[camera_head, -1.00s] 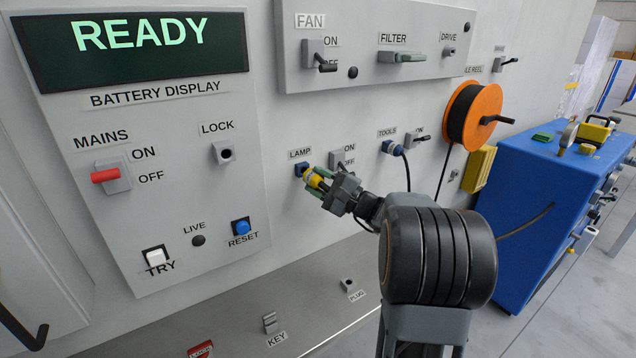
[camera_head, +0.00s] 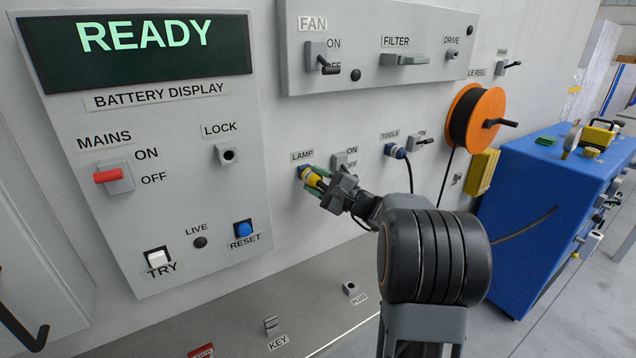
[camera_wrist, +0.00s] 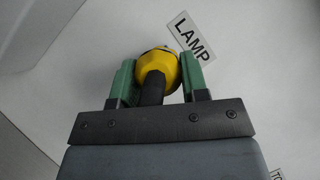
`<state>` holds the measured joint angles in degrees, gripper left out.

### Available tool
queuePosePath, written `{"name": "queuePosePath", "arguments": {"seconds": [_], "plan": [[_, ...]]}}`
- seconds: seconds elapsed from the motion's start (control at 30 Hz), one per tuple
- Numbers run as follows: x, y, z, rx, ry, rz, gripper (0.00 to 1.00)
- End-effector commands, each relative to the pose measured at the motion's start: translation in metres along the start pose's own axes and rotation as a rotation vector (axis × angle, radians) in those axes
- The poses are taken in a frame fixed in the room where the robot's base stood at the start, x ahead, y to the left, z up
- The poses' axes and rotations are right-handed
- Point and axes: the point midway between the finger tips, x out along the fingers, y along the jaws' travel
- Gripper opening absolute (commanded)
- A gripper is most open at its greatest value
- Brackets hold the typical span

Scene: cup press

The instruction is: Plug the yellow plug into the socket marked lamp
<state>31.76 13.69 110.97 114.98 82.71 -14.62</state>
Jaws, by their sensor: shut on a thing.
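The yellow plug (camera_head: 311,179) is between the green fingers of my gripper (camera_head: 314,181), just below the LAMP label. The plug hides the socket there. The LAMP label (camera_wrist: 192,38) is just right of the plug.
A switch (camera_head: 341,162) marked ON and OFF is right of the lamp socket. The tools socket (camera_head: 393,150) holds a dark-cabled plug further right. An orange cable reel (camera_head: 491,104) and a blue cabinet (camera_head: 530,215) stand at the right. The battery display panel (camera_head: 190,265) is at left.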

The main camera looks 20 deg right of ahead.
Motion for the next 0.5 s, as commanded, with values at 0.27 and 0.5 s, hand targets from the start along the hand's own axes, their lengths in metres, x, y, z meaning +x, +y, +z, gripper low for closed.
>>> {"name": "queuePosePath", "arguments": {"seconds": [0.27, 0.5], "plan": [[0.0058, 0.0002, -0.0043, 0.0, 0.0, 0.0, 0.08], [0.0093, -0.0002, -0.0064, 0.0, -0.001, -0.001, 0.08]]}}
